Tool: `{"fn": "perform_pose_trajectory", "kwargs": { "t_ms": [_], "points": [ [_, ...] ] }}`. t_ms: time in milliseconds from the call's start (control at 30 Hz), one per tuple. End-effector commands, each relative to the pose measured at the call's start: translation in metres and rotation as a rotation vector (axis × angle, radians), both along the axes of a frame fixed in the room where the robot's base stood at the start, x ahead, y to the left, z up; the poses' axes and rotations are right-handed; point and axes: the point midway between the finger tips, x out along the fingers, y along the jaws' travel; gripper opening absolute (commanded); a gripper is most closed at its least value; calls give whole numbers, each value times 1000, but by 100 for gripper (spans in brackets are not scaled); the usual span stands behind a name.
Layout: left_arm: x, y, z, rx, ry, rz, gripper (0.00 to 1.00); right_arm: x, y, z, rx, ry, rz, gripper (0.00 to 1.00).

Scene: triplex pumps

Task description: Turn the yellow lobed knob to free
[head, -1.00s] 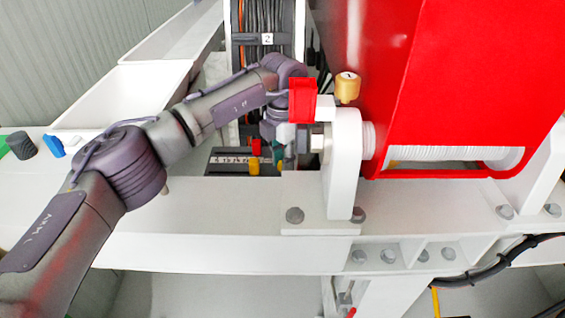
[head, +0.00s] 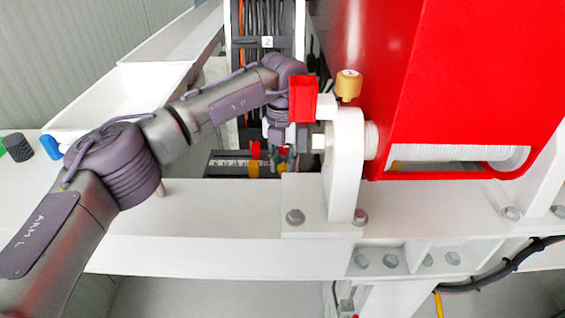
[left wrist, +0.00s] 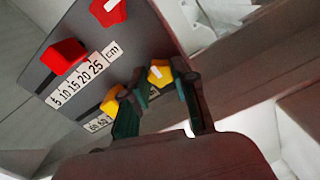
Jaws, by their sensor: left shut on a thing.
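The yellow lobed knob (left wrist: 160,75) with a white pointer line sits on a dark panel (left wrist: 130,45) in the left wrist view. My left gripper (left wrist: 157,85) has one finger on either side of this knob and is shut on it. Part of the knob is hidden behind the fingers. A second yellow piece (left wrist: 112,100) stands beside the left finger, outside the grip. In the head view my left gripper (head: 281,156) is small, low over the panel (head: 229,164), and mostly covers the knob. My right gripper is not in view.
A red block (left wrist: 65,55) stands by a number scale, and a red lobed knob (left wrist: 108,11) is at the panel's top. In the head view a red box-shaped part (head: 302,99) and a white bracket (head: 345,165) stand right of my left wrist.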

Motion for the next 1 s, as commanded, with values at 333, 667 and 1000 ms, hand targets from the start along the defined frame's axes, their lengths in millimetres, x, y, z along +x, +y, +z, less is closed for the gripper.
{"fn": "perform_pose_trajectory", "kwargs": {
  "t_ms": [333,667,1000],
  "points": [
    [1,0,1,-1,-3,11,0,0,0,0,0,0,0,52],
    [1,0,1,-1,-2,10,53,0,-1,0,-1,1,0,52],
    [1,0,9,-1,-4,9,53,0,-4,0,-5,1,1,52]
  ]
}}
